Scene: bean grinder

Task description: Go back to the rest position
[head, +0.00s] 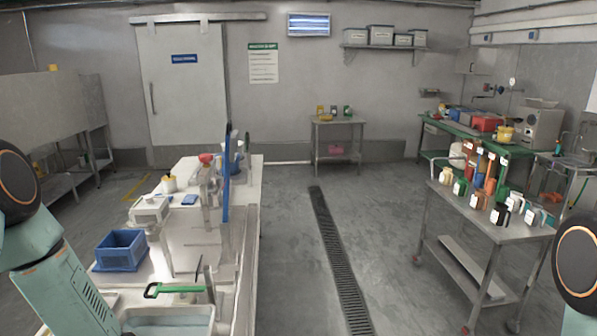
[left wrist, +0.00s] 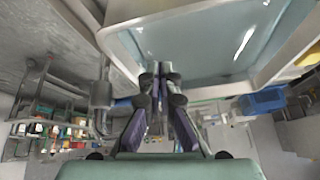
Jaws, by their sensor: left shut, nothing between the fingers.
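My left gripper (left wrist: 160,78) shows in the left wrist view. Its two dark fingers are together at the tips with nothing between them. Beyond them is a basin (left wrist: 205,45) with a pale blue inside and a light rim; I cannot tell whether the fingertips touch it. In the head view my left arm comes in at the left edge, and its gripper is out of the picture. Part of my right arm shows at the right edge of the head view; its gripper is not in view.
A long white bench (head: 185,232) holds a blue crate (head: 121,252), a green-handled tool (head: 172,289) and a basin (head: 168,322) at its near end. A metal cart (head: 497,228) with several coloured containers stands right. The floor (head: 290,270) between is clear, with a drain grate (head: 340,262).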

